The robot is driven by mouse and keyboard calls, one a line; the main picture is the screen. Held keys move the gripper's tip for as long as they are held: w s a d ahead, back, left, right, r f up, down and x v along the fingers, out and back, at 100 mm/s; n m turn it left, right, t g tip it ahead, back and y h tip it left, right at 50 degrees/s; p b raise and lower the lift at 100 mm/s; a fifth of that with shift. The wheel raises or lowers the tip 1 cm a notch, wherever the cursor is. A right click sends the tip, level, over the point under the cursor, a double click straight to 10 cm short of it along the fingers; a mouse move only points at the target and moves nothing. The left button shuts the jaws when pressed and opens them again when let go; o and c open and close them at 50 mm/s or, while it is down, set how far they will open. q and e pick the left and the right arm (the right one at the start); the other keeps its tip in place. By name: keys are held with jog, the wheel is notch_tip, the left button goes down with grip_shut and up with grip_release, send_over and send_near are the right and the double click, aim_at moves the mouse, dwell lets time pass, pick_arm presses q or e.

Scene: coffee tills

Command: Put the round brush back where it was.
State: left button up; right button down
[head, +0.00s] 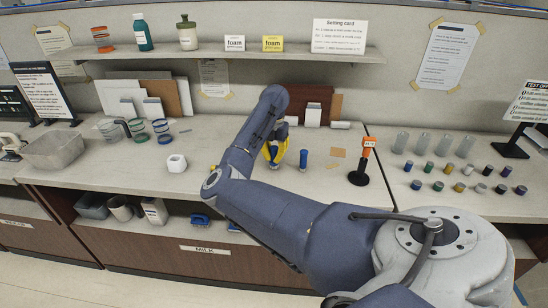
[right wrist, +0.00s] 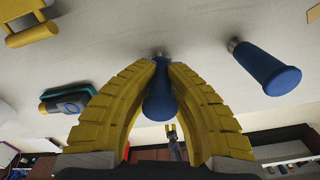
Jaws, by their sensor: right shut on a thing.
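My right gripper (head: 274,158) is over the middle of the counter, its yellow fingers pointing down. In the right wrist view the two fingers (right wrist: 160,68) are shut on a blue-handled tool (right wrist: 159,98) with a small metal collar, which I take to be the round brush. Its bristles are hidden, and I cannot tell whether it touches the counter. A second, similar blue handle (head: 304,158) stands just right of the gripper, apart from it; it also shows in the right wrist view (right wrist: 268,70).
An orange-topped tool on a black stand (head: 362,160) is to the right. A small white cup (head: 177,163), nested jars (head: 161,131) and a grey basin (head: 57,150) are to the left. White and brown boards lean behind. The counter front between cup and arm is clear.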

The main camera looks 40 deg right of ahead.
jog(key=shift+f, duration=0.3)
jog(key=shift+f, duration=0.1)
jog(key=c, duration=1.5)
grip_release()
notch_tip(320, 180, up, 12)
jog(key=shift+r, duration=0.1)
